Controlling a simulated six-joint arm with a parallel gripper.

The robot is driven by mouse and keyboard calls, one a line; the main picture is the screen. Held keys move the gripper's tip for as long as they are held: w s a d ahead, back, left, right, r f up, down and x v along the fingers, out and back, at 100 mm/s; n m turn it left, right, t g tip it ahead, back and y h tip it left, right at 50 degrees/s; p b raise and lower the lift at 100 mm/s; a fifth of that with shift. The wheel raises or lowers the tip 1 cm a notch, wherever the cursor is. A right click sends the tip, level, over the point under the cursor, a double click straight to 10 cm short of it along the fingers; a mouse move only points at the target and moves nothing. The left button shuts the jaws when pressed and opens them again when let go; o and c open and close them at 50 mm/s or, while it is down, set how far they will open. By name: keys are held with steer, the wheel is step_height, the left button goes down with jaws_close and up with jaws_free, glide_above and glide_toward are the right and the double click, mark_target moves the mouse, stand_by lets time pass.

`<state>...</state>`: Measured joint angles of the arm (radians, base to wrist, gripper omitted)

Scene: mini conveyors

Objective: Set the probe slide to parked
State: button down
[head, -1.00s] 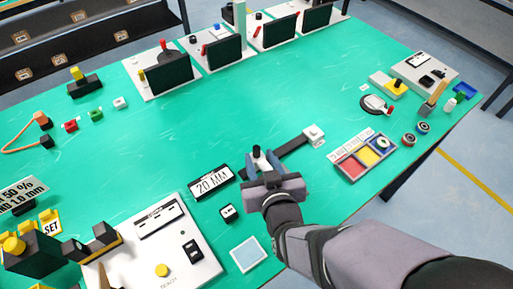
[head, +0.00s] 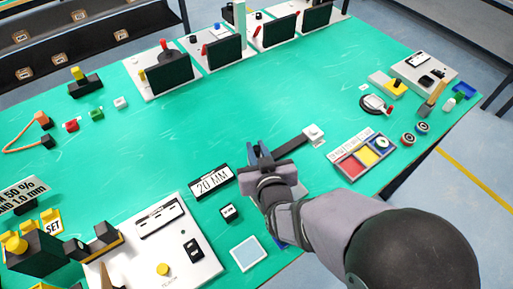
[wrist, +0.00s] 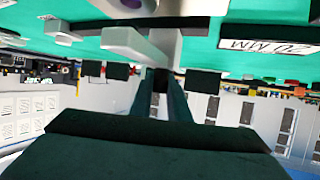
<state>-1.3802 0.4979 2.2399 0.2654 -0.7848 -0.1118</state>
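The probe slide appears to be the dark rail (head: 290,145) on the green table, with a pale block (head: 313,132) at its far right end. My gripper (head: 258,149) is at the rail's near left end, beside the 20 MM sign. In the wrist view, where the table shows upside down, my two dark fingers (wrist: 162,78) reach towards a grey bar (wrist: 163,46). A small black part, perhaps the slide's knob, shows between the fingertips. I cannot tell whether the fingers press on it. My gripper hides the near end of the slide.
The 20 MM sign (head: 211,182) stands close left of my gripper. A small black-and-white block (head: 229,212) and a pale square (head: 248,253) lie nearer. A colour-sectioned tray (head: 352,169) is to the right. The middle of the table is clear.

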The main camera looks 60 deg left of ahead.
steer(key=w+b, duration=0.2)
steer(key=w, duration=1)
steer(key=shift+w+b, duration=0.3)
steer(key=shift+b, duration=0.1)
steer(key=shift+w+r, duration=0.2)
steer(key=shift+w, duration=0.2)
steer(key=c, duration=1.7)
jaws_free()
steer(key=shift+w+f, duration=0.1)
steer(key=shift+w, duration=0.05)
steer(key=shift+o, duration=0.2)
steer(key=shift+d, duration=0.15)
steer(key=v, duration=0.7)
steer(key=shift+s+b, duration=0.2)
steer(key=shift+b, duration=0.25)
